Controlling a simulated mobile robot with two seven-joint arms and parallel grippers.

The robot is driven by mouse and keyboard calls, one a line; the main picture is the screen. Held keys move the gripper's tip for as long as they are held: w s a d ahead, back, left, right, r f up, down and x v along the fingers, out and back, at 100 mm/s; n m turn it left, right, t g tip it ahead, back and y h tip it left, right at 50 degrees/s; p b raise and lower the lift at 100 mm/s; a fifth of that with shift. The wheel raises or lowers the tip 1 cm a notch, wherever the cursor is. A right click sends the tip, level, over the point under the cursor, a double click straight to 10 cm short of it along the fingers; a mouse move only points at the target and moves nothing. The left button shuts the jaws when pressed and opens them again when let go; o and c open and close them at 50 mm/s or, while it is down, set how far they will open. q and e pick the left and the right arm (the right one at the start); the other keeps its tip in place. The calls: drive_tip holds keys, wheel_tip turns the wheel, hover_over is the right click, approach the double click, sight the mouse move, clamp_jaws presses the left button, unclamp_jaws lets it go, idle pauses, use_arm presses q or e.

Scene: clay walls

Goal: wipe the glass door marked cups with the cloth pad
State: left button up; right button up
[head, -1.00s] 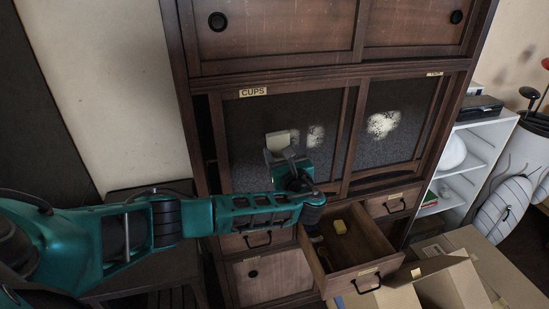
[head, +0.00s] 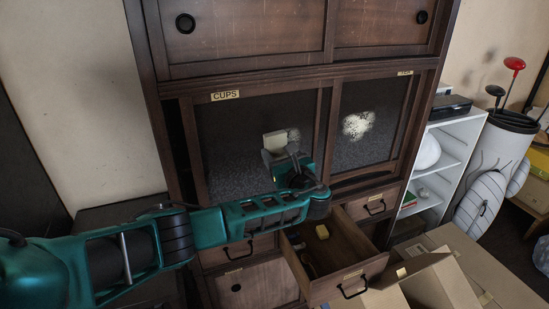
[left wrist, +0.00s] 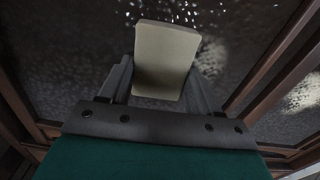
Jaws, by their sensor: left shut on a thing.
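The glass door (head: 245,166) under the CUPS label (head: 226,96) is dark textured glass in a brown wood frame. My left gripper (head: 277,155) is in front of its middle, shut on a pale cloth pad (head: 274,142). In the left wrist view the pad (left wrist: 164,60) stands upright between the fingers, against or very near the glass; I cannot tell if it touches. A small whitish smudge (head: 294,135) shows on this glass just right of the pad. My right gripper is in neither view.
The neighbouring glass door has a larger whitish patch (head: 357,125). Open cardboard boxes (head: 440,285) stand at lower right, near a white shelf (head: 450,155) and a golf bag (head: 495,165).

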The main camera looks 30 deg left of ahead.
sight(245, 153)
use_arm(q)
drive_tip(key=shift+w+d+r+p, duration=0.2)
drive_tip(key=shift+r+p, duration=0.05)
drive_tip(key=shift+p, duration=0.9)
drive_tip(key=shift+s+a+f+p, duration=0.2)
drive_tip(key=shift+s+a+p, duration=0.05)
drive_tip(key=shift+s+p, duration=0.05)
drive_tip(key=shift+s+a+r+p, duration=0.1)
drive_tip(key=shift+s+a+p, duration=0.3)
drive_tip(key=shift+p, duration=0.2)
drive_tip(key=shift+s+a, duration=1.1)
drive_tip(key=shift+s, duration=0.25)
drive_tip(key=shift+s+a, duration=1.1)
drive_tip(key=shift+s, duration=0.2)
